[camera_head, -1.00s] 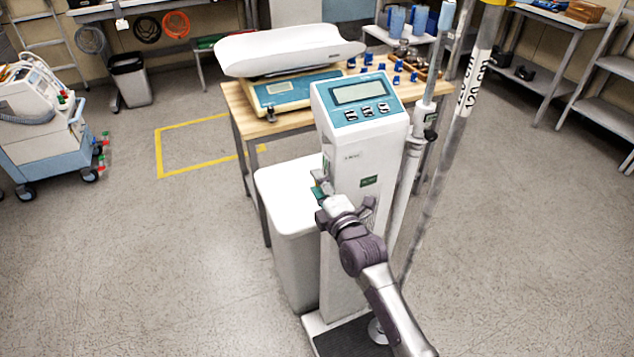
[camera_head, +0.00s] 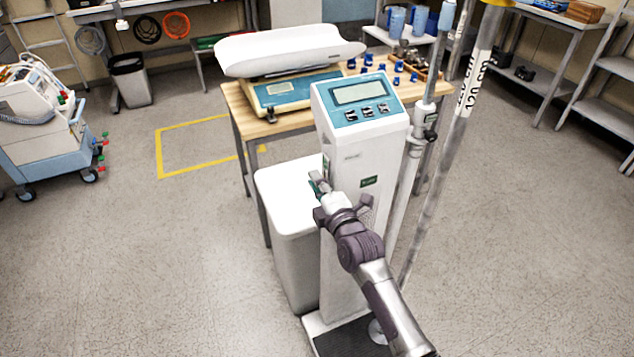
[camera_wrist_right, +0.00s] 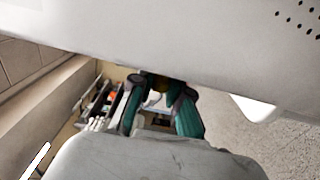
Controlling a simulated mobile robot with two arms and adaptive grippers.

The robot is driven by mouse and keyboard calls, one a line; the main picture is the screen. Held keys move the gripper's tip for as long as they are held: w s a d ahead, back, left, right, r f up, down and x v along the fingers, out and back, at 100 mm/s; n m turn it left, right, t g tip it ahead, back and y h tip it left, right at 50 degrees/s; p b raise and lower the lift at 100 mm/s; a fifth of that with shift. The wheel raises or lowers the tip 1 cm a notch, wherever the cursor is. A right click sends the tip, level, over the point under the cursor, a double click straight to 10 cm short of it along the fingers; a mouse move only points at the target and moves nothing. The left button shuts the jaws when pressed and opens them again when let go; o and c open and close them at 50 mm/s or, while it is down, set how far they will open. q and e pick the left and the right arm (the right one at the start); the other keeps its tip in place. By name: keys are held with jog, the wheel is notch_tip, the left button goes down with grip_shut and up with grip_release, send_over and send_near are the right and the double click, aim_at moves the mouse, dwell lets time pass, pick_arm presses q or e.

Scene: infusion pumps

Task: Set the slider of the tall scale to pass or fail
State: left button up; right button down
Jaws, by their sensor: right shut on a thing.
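The tall scale (camera_head: 345,240) is a white column with a blue panel and grey display, in the middle of the head view. My right gripper (camera_head: 317,181) is at the left side face of its column, below the panel. In the wrist view, the teal fingers (camera_wrist_right: 160,108) are shut on a small part beside the white housing (camera_wrist_right: 150,30). This looks like the slider (camera_wrist_right: 160,84), mostly hidden by the fingers. A pale strip (camera_head: 326,164) shows on the side face just above the fingers. I cannot read the slider's setting. My left gripper is out of view.
A white bin (camera_head: 285,215) stands close to the column's left, below my right gripper. A wooden table (camera_head: 240,108) with a baby scale (camera_head: 290,50) is behind. A height rod (camera_head: 440,150) rises on the right.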

notch_tip(320, 180, down, 4)
jog(key=shift+f+b, duration=0.1)
jog(key=shift+b, duration=0.95)
jog(key=c, duration=1.1)
grip_release()
jog(key=shift+s, duration=0.1)
jog(key=v, duration=1.2)
